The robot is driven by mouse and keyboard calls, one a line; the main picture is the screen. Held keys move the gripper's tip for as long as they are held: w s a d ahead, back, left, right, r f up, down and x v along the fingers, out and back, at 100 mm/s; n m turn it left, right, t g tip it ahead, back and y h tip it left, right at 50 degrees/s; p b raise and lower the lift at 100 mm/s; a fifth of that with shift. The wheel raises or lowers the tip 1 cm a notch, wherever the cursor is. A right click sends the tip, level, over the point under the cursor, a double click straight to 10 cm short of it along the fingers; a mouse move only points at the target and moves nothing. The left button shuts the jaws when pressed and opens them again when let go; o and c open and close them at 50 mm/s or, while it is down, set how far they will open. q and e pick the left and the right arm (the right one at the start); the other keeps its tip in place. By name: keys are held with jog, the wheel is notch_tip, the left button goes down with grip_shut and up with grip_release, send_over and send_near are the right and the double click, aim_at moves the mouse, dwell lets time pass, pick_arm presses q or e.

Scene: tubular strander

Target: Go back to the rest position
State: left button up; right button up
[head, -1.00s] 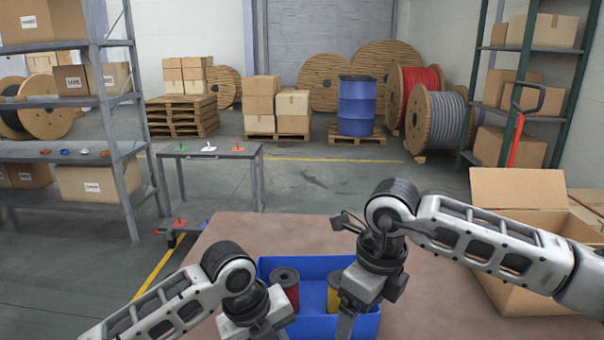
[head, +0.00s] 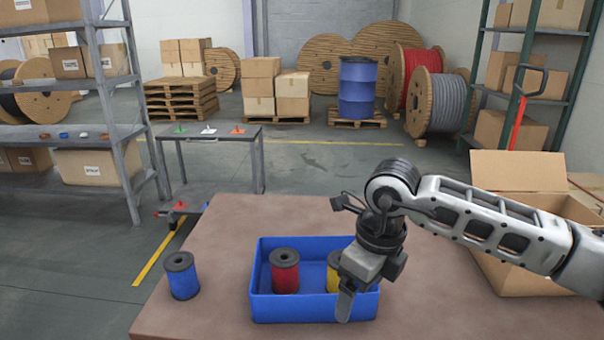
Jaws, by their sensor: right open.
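My right gripper (head: 346,305) hangs in front of the blue bin (head: 283,309), its fingers pointing down and overlapping the bin's right part in the picture. It is open, and I see nothing held in it. A red spool (head: 285,273) with black ends stands upright in the bin on the left. A yellow spool (head: 333,272) is in the bin to its right, partly hidden behind my right gripper. A blue spool (head: 182,277) stands upright on the brown table (head: 225,227), outside the bin to its left. My left arm and gripper are out of view.
An open cardboard box (head: 520,262) is at the table's right side, behind my right forearm. A small grey table (head: 210,146) stands beyond, and a grey shelf (head: 128,150) is at the left. The table's left part around the blue spool is clear.

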jog(key=s+a+r+m+g+y, duration=0.1)
jog(key=s+a+g+y, duration=0.2)
jog(key=s+a+y, duration=0.5)
jog(key=s+a+r+m+g+y, duration=0.1)
jog(key=s+a+g+y, duration=0.3)
jog(key=a, duration=0.6)
notch_tip(320, 180, up, 4)
jog(key=m+t+y, duration=0.7)
jog(key=m+y, duration=0.1)
jog(key=m, duration=0.1)
jog(key=w+d+f+m+t+h, duration=0.3)
jog(key=d+f+m+t+h, duration=0.15)
jog(key=m+t, duration=0.45)
jog(key=w+d+f+m+t+h, duration=0.4)
jog(key=d+m+t, duration=0.25)
jog(key=m, duration=0.55)
jog(key=s+d+f+m+g+h, duration=0.3)
jog(key=s+d+f+m+h, duration=0.1)
jog(key=f, duration=0.6)
jog(key=s+d+f+m+g+h, duration=0.3)
jog(key=s+d+f+m+h, duration=0.2)
jog(key=f, duration=0.5)
jog(key=s+d+m, duration=0.2)
jog(key=s+d, duration=0.1)
jog(key=shift+s+f, duration=0.15)
jog(key=shift+s, duration=0.1)
